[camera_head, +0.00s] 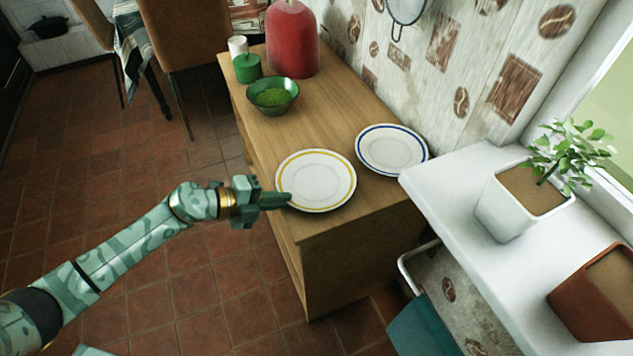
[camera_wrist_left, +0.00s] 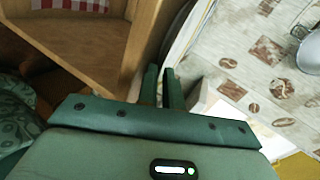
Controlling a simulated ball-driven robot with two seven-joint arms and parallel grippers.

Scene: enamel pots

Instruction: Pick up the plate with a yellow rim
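The white plate with a yellow rim (camera_head: 318,180) lies near the front left edge of the wooden cabinet top. My left gripper (camera_head: 284,199) reaches it from the left, with its fingertips at the plate's near left rim. In the left wrist view, the two green fingers (camera_wrist_left: 160,88) are close together with a narrow gap, and the plate's edge (camera_wrist_left: 187,36) runs down to them. They look shut on the rim, though the contact itself is partly hidden. The plate looks flat, and I see no clear gap under it. My right gripper is not in view.
A blue-rimmed plate (camera_head: 391,149) sits just behind and right on the cabinet (camera_head: 322,118). A green bowl (camera_head: 273,96), a green pot (camera_head: 247,69), a white cup (camera_head: 238,46) and a red container (camera_head: 291,40) stand farther back. A white ledge (camera_head: 450,185) holds potted plants at the right.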

